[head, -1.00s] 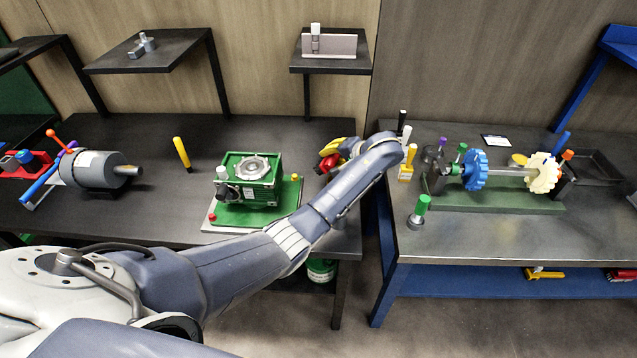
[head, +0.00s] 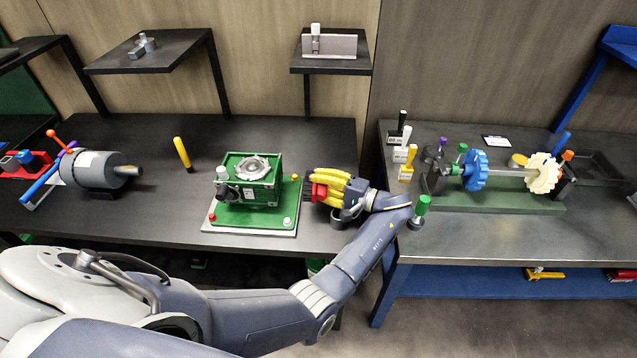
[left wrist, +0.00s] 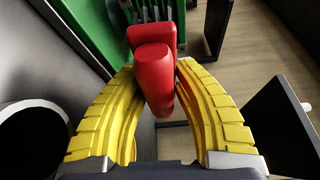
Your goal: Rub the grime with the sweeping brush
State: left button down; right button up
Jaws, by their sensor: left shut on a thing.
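My left gripper (head: 322,188) has curved yellow fingers and is just right of the green box-shaped machine (head: 262,181) on the left bench. It is shut on the sweeping brush, whose red body (head: 317,193) points toward the machine. In the left wrist view the red brush (left wrist: 153,75) sits between the two yellow fingers (left wrist: 150,95). Its far end is near the machine's green side (left wrist: 85,30); I cannot tell whether they touch. The bristles are not clear to me. I cannot make out any grime. My right gripper is not in view.
The machine stands on a green-topped plate (head: 225,222) with small knobs. A grey motor (head: 92,170) and a yellow-handled tool (head: 181,152) are to its left. The right bench holds a shaft with a blue gear (head: 475,170) and several tools. Bare bench lies behind the machine.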

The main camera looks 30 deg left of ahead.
aim_at(279, 178)
pick_arm(q)
jog(key=shift+s+a, duration=0.35)
jog(key=shift+a, duration=0.5)
jog(key=shift+s+a, duration=0.4)
jog(key=shift+a, duration=0.5)
jog(key=shift+s+a, duration=0.35)
jog(key=shift+a, duration=0.5)
jog(key=shift+s+a, duration=0.2)
jog(key=shift+a, duration=0.3)
jog(key=shift+s+a, duration=0.2)
jog(key=shift+a, duration=0.25)
jog(key=shift+w+a, duration=0.3)
jog(key=shift+w, duration=0.55)
jog(key=shift+w+a, duration=0.3)
jog(key=shift+w, duration=0.55)
jog(key=shift+w+a, duration=0.45)
jog(key=shift+w, duration=0.4)
jog(key=shift+w+a, duration=0.4)
jog(key=shift+w, duration=0.4)
jog(key=shift+s+d, duration=0.45)
jog(key=shift+s, duration=0.7)
jog(key=shift+s+d, duration=0.5)
jog(key=shift+s, duration=0.6)
jog(key=shift+s+d, duration=0.45)
jog(key=shift+s, duration=0.7)
